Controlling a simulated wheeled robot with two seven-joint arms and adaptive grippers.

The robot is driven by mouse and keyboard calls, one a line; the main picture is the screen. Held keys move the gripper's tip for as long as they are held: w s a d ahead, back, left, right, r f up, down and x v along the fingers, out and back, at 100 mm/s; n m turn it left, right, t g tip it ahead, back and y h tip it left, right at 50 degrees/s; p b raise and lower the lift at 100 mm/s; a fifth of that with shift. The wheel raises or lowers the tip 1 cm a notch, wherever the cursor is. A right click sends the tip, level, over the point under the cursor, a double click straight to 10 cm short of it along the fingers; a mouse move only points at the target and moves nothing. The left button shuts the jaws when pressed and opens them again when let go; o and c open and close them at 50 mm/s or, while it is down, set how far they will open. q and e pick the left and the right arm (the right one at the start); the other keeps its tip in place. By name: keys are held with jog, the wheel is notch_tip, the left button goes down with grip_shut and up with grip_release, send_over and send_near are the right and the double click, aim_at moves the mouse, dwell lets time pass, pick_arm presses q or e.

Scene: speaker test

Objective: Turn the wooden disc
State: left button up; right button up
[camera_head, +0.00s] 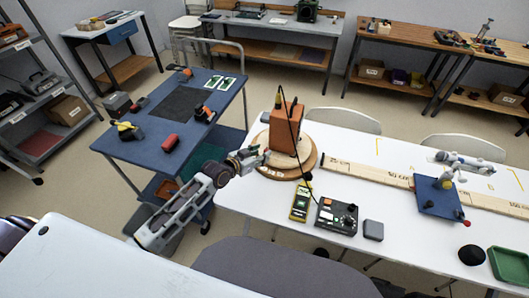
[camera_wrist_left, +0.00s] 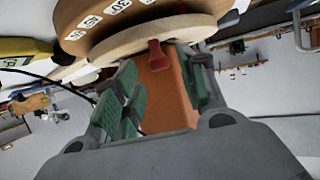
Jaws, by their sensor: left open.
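The round wooden disc (camera_head: 309,159) lies on the white table in the head view, with an orange-brown speaker box (camera_head: 287,128) standing on it. A red peg (camera_wrist_left: 155,52) sits at the disc's edge. My left gripper (camera_head: 262,156) is open at the disc's left side. In the wrist view its green-padded fingers (camera_wrist_left: 162,92) are on both sides of the peg's line, with the speaker box (camera_wrist_left: 165,95) behind. Contact cannot be told. My right gripper is not in view.
A yellow meter (camera_head: 300,203) and a black control box (camera_head: 337,216) lie in front of the disc. A marked plank (camera_head: 368,175) and a blue-based stand (camera_head: 437,200) are to the right. A blue cart (camera_head: 150,150) is left.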

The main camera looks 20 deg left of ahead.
pick_arm(q)
jog(key=shift+x, duration=1.55)
grip_shut()
